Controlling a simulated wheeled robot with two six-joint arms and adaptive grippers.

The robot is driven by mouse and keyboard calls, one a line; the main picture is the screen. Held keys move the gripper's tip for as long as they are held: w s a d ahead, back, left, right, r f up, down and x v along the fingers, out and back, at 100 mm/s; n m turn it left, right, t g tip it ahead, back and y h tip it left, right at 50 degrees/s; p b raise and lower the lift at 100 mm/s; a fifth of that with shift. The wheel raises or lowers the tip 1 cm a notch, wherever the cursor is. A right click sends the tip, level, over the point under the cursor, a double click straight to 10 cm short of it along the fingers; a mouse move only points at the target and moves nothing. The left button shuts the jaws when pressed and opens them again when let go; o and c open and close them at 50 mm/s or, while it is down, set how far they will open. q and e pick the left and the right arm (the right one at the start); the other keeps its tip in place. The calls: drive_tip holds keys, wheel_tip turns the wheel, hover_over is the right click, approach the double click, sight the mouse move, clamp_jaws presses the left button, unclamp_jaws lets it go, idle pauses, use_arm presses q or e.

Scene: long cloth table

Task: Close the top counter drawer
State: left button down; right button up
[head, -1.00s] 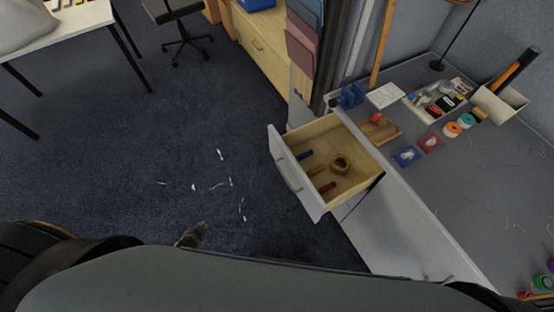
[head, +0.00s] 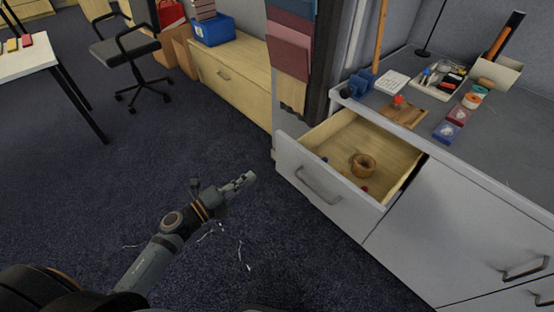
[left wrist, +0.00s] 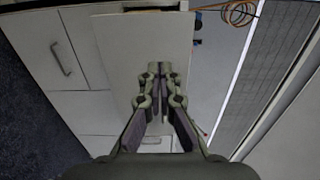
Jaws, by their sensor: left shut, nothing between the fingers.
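The top counter drawer (head: 350,208) stands pulled open from the grey counter in the head view. Its light front has a bar handle (head: 318,187), and a brown ring-shaped item (head: 362,165) lies inside with small red and blue items. My left gripper (head: 248,180) is shut and empty, out over the floor to the left of the drawer front and apart from it. In the left wrist view, the closed fingers (left wrist: 160,70) point toward a pale panel (left wrist: 115,45), which looks like the drawer front. My right gripper is not in view.
The counter top (head: 500,150) holds a tray (head: 437,82) of small items, tape rolls and a pen box. A closed lower drawer handle (head: 525,268) is at the right. A wooden cabinet (head: 235,85) and an office chair (head: 125,50) stand behind.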

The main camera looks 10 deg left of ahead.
sight(284, 153)
use_arm(q)
drive_tip(key=x, duration=1.1)
drive_tip(key=shift+w, duration=0.15)
drive_tip(key=shift+w+d, duration=0.3)
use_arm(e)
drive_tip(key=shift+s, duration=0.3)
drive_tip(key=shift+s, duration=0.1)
